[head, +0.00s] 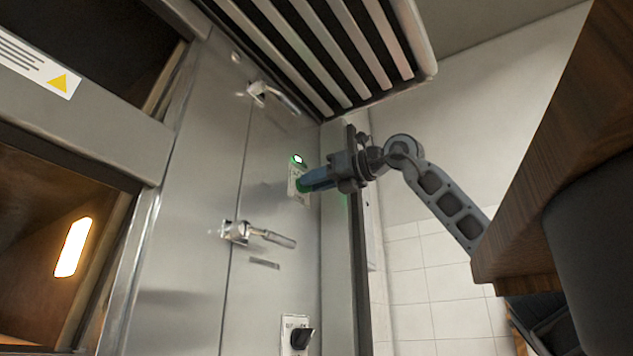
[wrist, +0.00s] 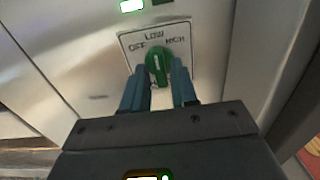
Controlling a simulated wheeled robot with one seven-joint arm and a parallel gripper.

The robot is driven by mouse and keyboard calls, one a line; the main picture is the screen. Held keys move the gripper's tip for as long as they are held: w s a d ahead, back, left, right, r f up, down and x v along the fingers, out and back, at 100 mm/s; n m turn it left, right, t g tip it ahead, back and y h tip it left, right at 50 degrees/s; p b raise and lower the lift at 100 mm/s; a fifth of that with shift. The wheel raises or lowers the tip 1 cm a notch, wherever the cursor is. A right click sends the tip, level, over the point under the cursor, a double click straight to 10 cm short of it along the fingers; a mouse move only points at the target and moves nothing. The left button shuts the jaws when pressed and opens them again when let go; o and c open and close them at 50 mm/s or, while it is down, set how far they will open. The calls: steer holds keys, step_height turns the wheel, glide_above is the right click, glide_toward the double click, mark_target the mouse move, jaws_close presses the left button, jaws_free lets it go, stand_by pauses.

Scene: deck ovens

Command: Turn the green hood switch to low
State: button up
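The green hood switch (wrist: 157,66) is a round knob on a pale plate (wrist: 184,38) marked OFF, LOW and HIGH. In the wrist view its pale pointer line is close to upright, toward LOW. My gripper (wrist: 160,82) has its two blue fingers on either side of the knob, apart from each other, with the knob between their tips. I cannot tell whether both fingers press on it. In the head view my gripper (head: 304,184) reaches the plate (head: 297,172) from the right, and its fingers hide most of the knob.
A lit green lamp (wrist: 132,6) sits above the plate. Steel doors with a lower handle (head: 262,235) and an upper handle (head: 272,97) are left of my gripper. A black knob (head: 300,338) is below. A slatted hood (head: 320,45) hangs above, and a wooden edge (head: 545,190) is at right.

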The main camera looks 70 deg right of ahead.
steer(key=shift+o, duration=0.9)
steer(key=b+v, duration=0.1)
steer(key=v, duration=0.6)
steer(key=shift+s, duration=0.4)
steer(key=shift+a, duration=0.1)
